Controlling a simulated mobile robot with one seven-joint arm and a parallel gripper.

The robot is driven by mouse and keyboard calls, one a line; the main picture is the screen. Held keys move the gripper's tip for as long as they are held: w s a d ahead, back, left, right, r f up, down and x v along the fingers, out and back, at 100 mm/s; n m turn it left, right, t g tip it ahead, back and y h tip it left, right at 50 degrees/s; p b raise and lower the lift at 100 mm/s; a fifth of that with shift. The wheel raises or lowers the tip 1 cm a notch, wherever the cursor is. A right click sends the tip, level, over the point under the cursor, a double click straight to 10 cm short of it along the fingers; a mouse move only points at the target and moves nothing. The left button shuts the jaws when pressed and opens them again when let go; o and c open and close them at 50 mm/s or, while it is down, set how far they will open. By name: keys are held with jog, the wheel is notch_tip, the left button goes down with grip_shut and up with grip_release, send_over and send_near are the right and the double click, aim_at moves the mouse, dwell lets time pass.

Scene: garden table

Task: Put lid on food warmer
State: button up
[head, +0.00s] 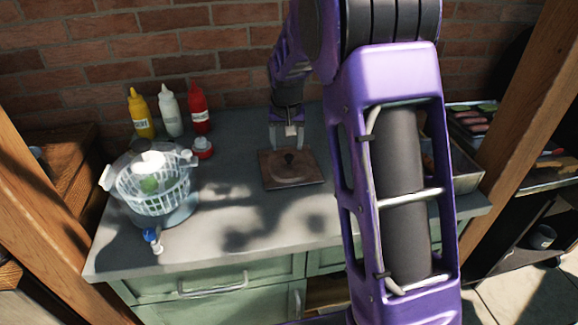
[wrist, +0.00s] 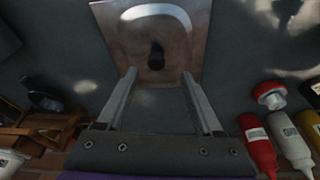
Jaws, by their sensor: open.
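A square brown metallic lid (head: 306,180) with a dark knob lies flat on the grey counter, near its middle. The lid also shows at the top of the wrist view (wrist: 108,20), its knob (wrist: 156,56) just beyond and between the fingertips. My gripper (head: 287,147) is open and empty at the lid's far side; it also shows in the wrist view (wrist: 159,73). The fingers do not appear to touch the knob. A metal container (head: 468,178), which looks like the food warmer, stands on the right of the counter, mostly hidden behind my arm.
A white salad-spinner basket (head: 150,190) stands at the left. Yellow (head: 141,115), white (head: 171,112) and red (head: 200,108) bottles stand near the brick wall, with a red-and-white shaker (head: 204,149) in front. A small blue-and-white item (head: 154,241) is at the front left. The front middle is clear.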

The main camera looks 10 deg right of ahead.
aim_at(289, 156)
jog(key=x, duration=0.4)
jog(key=shift+d+f, duration=0.3)
grip_shut()
jog(key=shift+r, duration=0.1)
